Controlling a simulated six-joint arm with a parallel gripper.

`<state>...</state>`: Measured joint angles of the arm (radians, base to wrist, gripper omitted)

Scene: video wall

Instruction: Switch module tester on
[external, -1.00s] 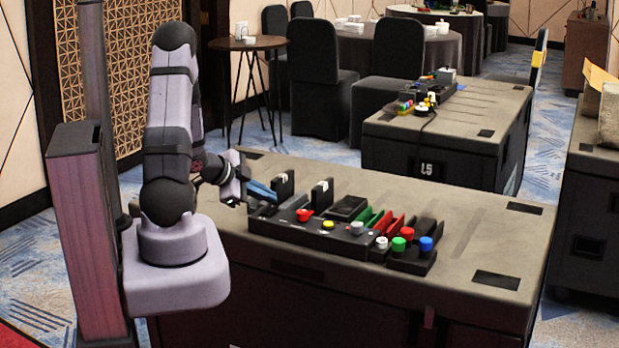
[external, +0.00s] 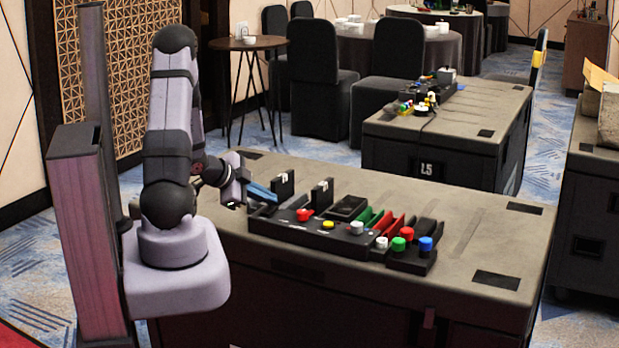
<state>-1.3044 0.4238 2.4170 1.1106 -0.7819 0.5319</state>
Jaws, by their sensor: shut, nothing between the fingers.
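The module tester appears to be the long black panel (external: 300,232) along the near edge of the case top. It carries a red knob (external: 304,215), a yellow button (external: 328,225) and a whitish knob (external: 357,227). Which control is its switch, and its position, are too small to tell. My gripper (external: 244,197) is shut and empty at the panel's left end, apart from the red knob. A blue piece (external: 262,191) shows right beside it; I cannot tell whether they touch. My fingertips are partly hard to make out.
White (external: 381,243), green (external: 398,244) and blue (external: 425,244) knobs sit at the panel's right. Behind stand two upright black pieces, a black tray (external: 348,207), and green and red slanted pieces. The case top (external: 470,225) is clear to the right.

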